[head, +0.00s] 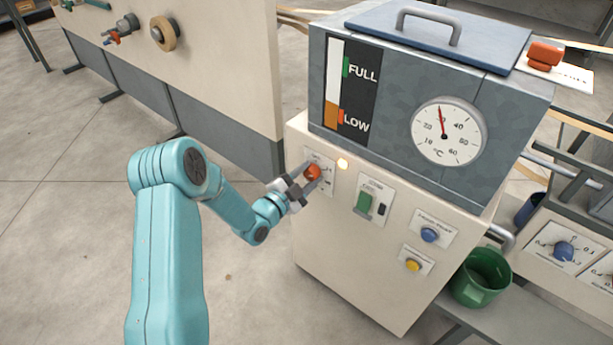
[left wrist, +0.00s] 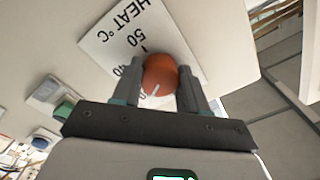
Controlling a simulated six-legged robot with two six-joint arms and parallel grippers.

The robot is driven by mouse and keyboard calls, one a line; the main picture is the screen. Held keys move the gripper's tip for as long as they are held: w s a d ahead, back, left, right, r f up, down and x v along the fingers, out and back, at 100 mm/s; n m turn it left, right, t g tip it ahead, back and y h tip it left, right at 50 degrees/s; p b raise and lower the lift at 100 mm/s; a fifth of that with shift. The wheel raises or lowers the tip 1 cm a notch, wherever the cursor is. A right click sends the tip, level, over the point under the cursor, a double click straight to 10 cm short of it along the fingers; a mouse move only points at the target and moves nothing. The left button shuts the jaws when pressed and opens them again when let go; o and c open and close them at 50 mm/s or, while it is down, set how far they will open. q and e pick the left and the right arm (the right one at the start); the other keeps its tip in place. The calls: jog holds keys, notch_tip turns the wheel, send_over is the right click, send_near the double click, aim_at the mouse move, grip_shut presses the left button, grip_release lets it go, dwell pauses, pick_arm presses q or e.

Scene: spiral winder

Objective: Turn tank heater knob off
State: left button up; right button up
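The tank heater knob (head: 312,172) is orange-red and sits on a white label plate on the cream front of the tank cabinet. A small lamp (head: 343,164) next to the plate glows yellow. My right gripper is not in view.
Above is the grey tank (head: 400,100) with a FULL/LOW level gauge and a round °C dial (head: 448,132). A green switch (head: 364,203), a blue button (head: 429,235) and a yellow button (head: 412,265) are to the right. A green bucket (head: 481,278) stands at lower right.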

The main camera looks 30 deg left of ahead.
pick_arm(q)
jog(key=shift+f+n+b, duration=0.25)
jog(key=shift+n+b, duration=0.75)
jog(key=shift+b, duration=0.1)
jog(key=n+b, duration=0.2)
jog(key=n, duration=0.1)
jog(key=shift+n+b, duration=0.3)
jog(key=shift+b, duration=0.05)
jog(key=n+b, duration=0.2)
jog(key=n, duration=0.1)
jog(key=shift+d, duration=0.1)
jog(key=shift+d+r+n+b, duration=0.1)
jog(key=shift+n+b, duration=0.45)
jog(key=shift+n, duration=1.15)
jog(key=o, duration=1.1)
